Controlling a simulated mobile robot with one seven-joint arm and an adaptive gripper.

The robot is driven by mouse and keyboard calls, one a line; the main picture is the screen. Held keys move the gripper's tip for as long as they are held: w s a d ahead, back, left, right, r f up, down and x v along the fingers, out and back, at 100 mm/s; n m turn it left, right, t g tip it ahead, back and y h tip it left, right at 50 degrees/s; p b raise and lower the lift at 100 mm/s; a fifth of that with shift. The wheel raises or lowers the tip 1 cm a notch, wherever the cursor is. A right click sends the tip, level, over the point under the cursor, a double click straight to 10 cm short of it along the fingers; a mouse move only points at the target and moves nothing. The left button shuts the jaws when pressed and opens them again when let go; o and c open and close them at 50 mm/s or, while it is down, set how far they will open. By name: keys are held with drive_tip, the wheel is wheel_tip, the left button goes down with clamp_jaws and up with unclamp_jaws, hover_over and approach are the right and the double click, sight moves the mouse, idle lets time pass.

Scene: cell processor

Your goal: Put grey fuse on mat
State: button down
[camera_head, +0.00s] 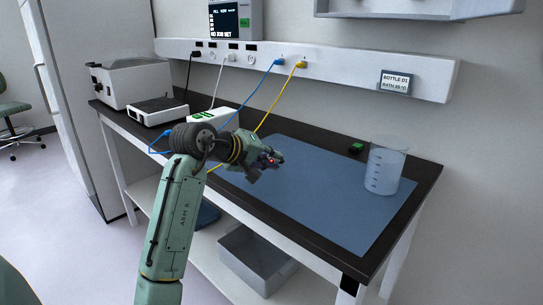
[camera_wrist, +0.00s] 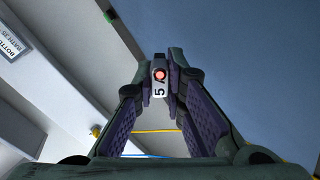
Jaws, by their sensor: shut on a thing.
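The grey fuse (camera_wrist: 159,82) is a small grey piece marked 5 with a glowing red spot. It sits between my fingertips in the wrist view. My gripper (camera_wrist: 160,88) is shut on it; in the head view my gripper (camera_head: 268,161) shows over the left part of the mat, with a red spot at its tip. The blue mat (camera_head: 310,200) lies flat on the dark bench top; it also fills the right of the wrist view (camera_wrist: 245,60). The fuse is mostly hidden by my fingers in the head view. Its height above the mat is hard to tell.
A clear beaker (camera_head: 384,168) stands at the mat's right. A small green-topped block (camera_head: 356,147) lies near the back edge. White devices (camera_head: 160,109) stand at the left. Blue and yellow cables (camera_head: 277,104) hang behind my gripper. The mat's middle is clear.

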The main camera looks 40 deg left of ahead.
wheel_tip(320, 180, down, 2)
drive_tip(key=shift+b, duration=0.5)
drive_tip(key=c, duration=1.6)
unclamp_jaws()
drive_tip(key=shift+o, duration=0.2)
drive_tip(key=shift+r, duration=0.1)
